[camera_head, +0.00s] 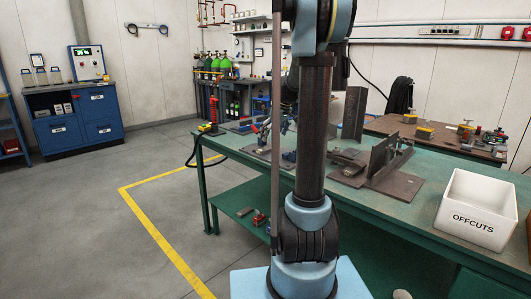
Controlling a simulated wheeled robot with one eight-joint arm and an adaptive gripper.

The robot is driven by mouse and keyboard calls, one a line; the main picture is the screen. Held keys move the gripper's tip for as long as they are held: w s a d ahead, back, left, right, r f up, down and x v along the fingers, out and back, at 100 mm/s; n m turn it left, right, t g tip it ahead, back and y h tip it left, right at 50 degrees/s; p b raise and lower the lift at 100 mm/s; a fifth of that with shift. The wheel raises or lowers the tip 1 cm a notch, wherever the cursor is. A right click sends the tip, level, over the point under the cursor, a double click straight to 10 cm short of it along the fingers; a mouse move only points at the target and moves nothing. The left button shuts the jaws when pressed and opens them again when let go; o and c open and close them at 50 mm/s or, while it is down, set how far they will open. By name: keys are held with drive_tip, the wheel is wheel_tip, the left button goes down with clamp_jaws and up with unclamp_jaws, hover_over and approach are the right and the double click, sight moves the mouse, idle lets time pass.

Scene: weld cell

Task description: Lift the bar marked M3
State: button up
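A long, thin grey-brown bar (275,150) hangs or stands upright just left of my arm, in front of the green workbench. Its top reaches the upper edge of the picture, and its lower end is near my arm's base. I see no M3 mark on it. Dark parts at its top, by my arm's upper joint, may belong to my gripper, but I cannot make out the fingers or whether they hold the bar. No M3 label is readable on any other piece.
The green workbench (225,148) carries steel plates, clamps and a bracket (385,160). A white OFFCUTS bin (479,208) sits at its right end. A second bench (380,125) stands behind. A blue cabinet (75,120) is at far left. The floor left of the yellow line is clear.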

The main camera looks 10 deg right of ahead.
sight(267, 148)
drive_tip(key=shift+x, duration=3.3)
drive_tip(key=shift+w+a, duration=0.1)
drive_tip(key=shift+c, duration=0.6)
drive_tip(key=shift+r, duration=0.1)
drive_tip(key=c, duration=0.6)
